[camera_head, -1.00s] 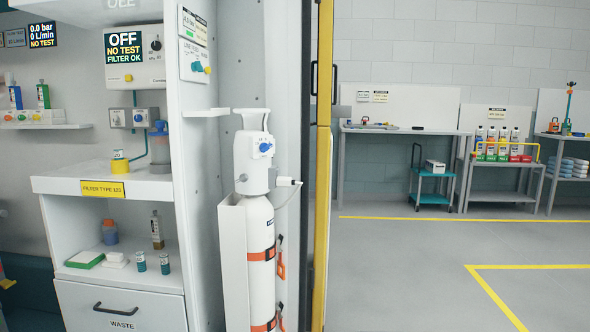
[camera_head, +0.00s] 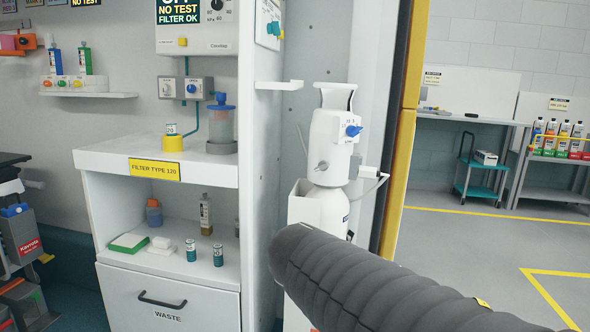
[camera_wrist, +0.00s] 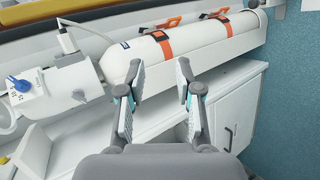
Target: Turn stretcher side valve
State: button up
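A white oxygen cylinder (camera_head: 322,209) stands in a holder beside the doorway in the head view, with a white valve head (camera_head: 328,146) on top. A blue knob (camera_head: 353,131) sits on the front of the valve head. In the wrist view the cylinder (camera_wrist: 195,46) lies sideways across the top, with orange straps, and the blue knob (camera_wrist: 20,85) is at the far left. My gripper (camera_wrist: 160,78) is open and empty, its fingers in front of the cylinder body and apart from the knob. The gripper itself is not seen in the head view; my dark arm covers the lower cylinder.
A white cabinet (camera_head: 168,293) with a counter and drawer stands left of the cylinder. A small shelf (camera_head: 279,85) juts out above. The yellow door edge (camera_head: 396,185) is close on the right. Open grey floor (camera_head: 470,240) lies beyond, with benches at the wall.

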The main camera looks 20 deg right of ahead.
jog(key=w+r+n+t+h, duration=0.2)
jog(key=w+r+n, duration=0.1)
jog(key=w+r, duration=0.3)
jog(key=n+t+h, duration=0.1)
jog(key=n+t, duration=0.3)
send_near(319, 168)
jog(key=p+x, duration=0.1)
jog(key=x, duration=0.9)
jog(key=shift+w+d, duration=0.1)
jog(key=shift+d, duration=0.05)
grip_shut()
